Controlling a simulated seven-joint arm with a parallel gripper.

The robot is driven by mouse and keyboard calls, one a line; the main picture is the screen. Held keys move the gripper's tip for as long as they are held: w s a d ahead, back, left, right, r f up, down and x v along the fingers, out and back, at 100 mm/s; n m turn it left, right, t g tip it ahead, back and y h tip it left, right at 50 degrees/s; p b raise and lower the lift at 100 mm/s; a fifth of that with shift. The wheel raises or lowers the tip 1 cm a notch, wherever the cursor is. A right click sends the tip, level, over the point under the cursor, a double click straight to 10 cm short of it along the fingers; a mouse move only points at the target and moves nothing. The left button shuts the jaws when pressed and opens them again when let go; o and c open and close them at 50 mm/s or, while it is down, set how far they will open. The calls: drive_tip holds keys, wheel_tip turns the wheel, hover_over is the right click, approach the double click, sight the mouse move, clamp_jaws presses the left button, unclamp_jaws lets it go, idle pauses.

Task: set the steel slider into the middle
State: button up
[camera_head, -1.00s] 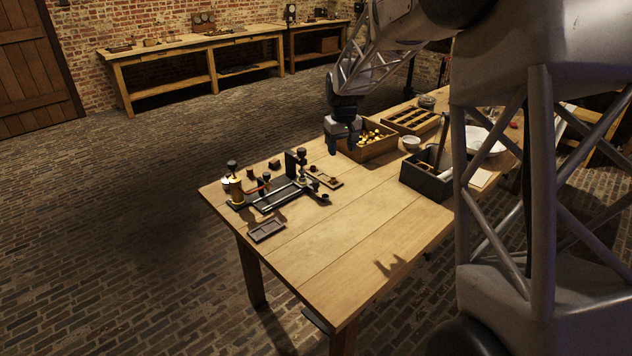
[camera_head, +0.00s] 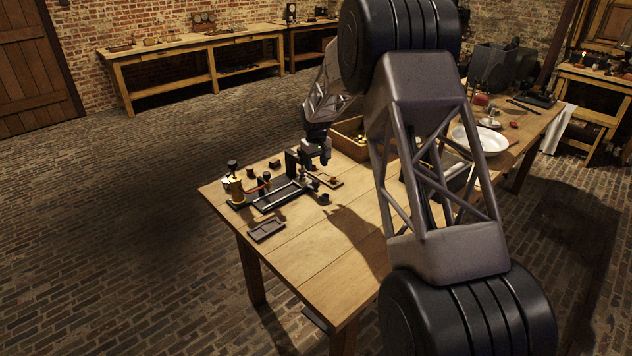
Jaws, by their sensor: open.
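A small apparatus with a dark base (camera_head: 262,206) and bright parallel rails (camera_head: 282,194) sits at the left end of the wooden table. A small steel-grey piece, which seems to be the slider (camera_head: 303,177), is at the right end of the rails, beside a black upright plate (camera_head: 291,161). It is too small to tell exactly how it sits. My gripper (camera_head: 317,162) is open, pointing down just above and to the right of this piece. I cannot tell whether it touches it. The gripper partly covers the piece's top.
A brass cylinder (camera_head: 237,190) with a dark knob stands at the rails' left end. A small dark tray (camera_head: 266,230) lies in front, and a small wooden tray (camera_head: 329,180) lies right of the rails. A wooden box (camera_head: 349,138) stands behind. The table's front is clear.

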sight(316, 180)
drive_tip(key=shift+f, duration=0.1)
idle(0.3)
drive_tip(key=shift+f, duration=3.75)
drive_tip(key=shift+c, duration=0.2)
clamp_jaws()
